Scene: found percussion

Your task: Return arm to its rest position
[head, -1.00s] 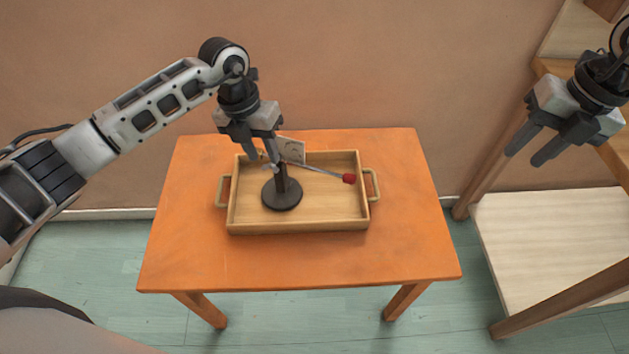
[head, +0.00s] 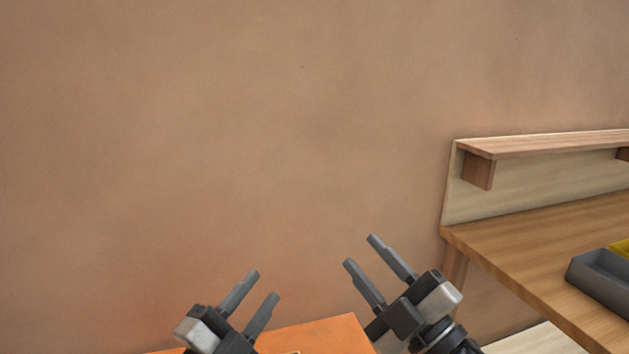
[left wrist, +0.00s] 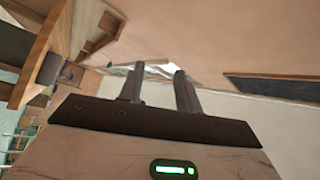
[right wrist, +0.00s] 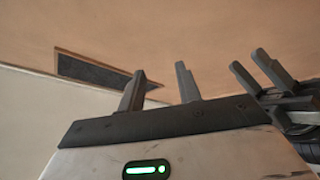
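My left gripper (head: 252,302) is at the bottom of the head view, left of centre, pointing up with its two fingers apart and nothing between them. It also shows in the left wrist view (left wrist: 155,85), open and empty. My right gripper (head: 362,264) is to its right in the head view, also pointing up, fingers apart and empty. The right wrist view shows its open fingers too (right wrist: 162,85), with the other gripper at the right edge. Both grippers are raised in front of the wall, apart from each other.
The orange table (head: 325,338) shows only a small part at the bottom of the head view; most of it is hidden. A wooden workbench (head: 530,255) with a shelf (head: 550,144) stands at the right. A grey bin (head: 605,280) sits on it. The wall ahead is bare.

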